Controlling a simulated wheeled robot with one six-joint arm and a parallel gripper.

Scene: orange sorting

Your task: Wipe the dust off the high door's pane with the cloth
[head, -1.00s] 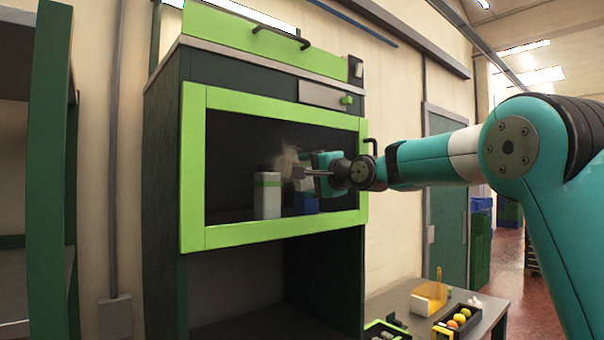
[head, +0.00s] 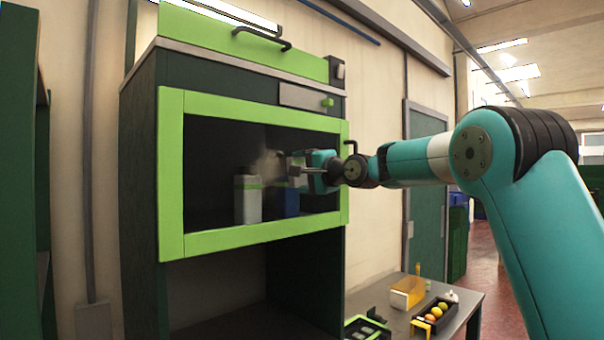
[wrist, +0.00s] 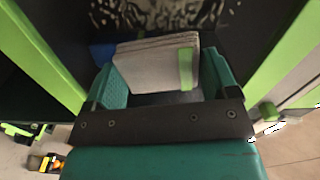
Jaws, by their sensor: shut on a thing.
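The high door (head: 172,170) is a lime-green frame around a dark pane (head: 212,150) on a tall cabinet. A pale dust smear (head: 266,160) lies on the pane, just left of my gripper (head: 303,168). In the wrist view mottled dust (wrist: 150,14) shows on the pane beyond the fingers. My gripper is shut on the cloth (wrist: 150,66), a folded grey pad with a green band, held between the teal fingers. The cloth is hard to make out in the head view. Whether it touches the pane I cannot tell.
A white bottle (head: 248,200) and a blue container (head: 287,200) show behind the pane. A low table (head: 467,297) at lower right holds a fruit crate (head: 437,318) and a yellow-orange holder (head: 410,290).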

